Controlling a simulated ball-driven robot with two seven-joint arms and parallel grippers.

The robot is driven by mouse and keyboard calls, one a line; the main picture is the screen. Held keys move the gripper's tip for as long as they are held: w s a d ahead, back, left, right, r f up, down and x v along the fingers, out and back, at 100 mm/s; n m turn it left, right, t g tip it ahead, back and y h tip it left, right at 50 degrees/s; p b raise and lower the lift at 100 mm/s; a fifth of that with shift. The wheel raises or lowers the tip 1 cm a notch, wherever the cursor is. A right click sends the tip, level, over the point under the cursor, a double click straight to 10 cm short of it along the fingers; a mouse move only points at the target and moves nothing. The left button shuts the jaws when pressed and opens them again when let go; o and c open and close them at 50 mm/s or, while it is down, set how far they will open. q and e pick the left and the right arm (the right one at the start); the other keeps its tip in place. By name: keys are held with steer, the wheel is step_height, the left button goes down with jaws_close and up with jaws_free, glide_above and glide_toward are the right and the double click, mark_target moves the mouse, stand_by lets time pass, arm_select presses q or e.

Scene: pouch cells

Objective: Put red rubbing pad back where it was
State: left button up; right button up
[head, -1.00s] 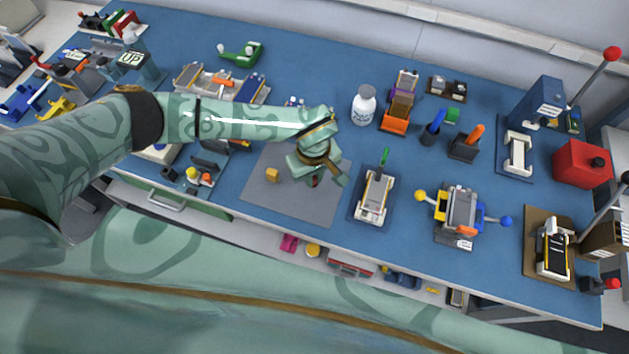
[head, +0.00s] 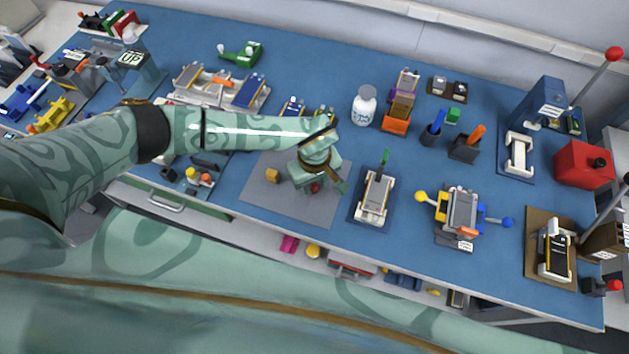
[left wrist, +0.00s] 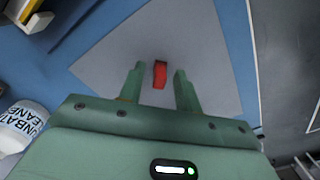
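The red rubbing pad (left wrist: 160,75) shows in the left wrist view over the grey mat (left wrist: 110,55), between the two fingers of my left gripper (left wrist: 158,80). A gap shows on each side of the pad, so the gripper is open around or just above it. In the head view a bit of the red pad (head: 315,188) shows under my left gripper (head: 322,184), over the mat's right part. Most of the pad is hidden there by the gripper. My right gripper is in neither view.
A small orange-yellow block (head: 272,176) lies on the mat left of the gripper. A cell fixture with a green handle (head: 374,195) stands close on the right. A white bottle (head: 364,105) stands behind. The front of the mat is clear.

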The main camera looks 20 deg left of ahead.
mark_target(315, 184)
arm_select(q)
step_height(315, 184, up, 12)
steer(key=p, duration=0.1)
steer(key=shift+p, duration=0.35)
steer(key=shift+c, duration=0.2)
stand_by(0.9)
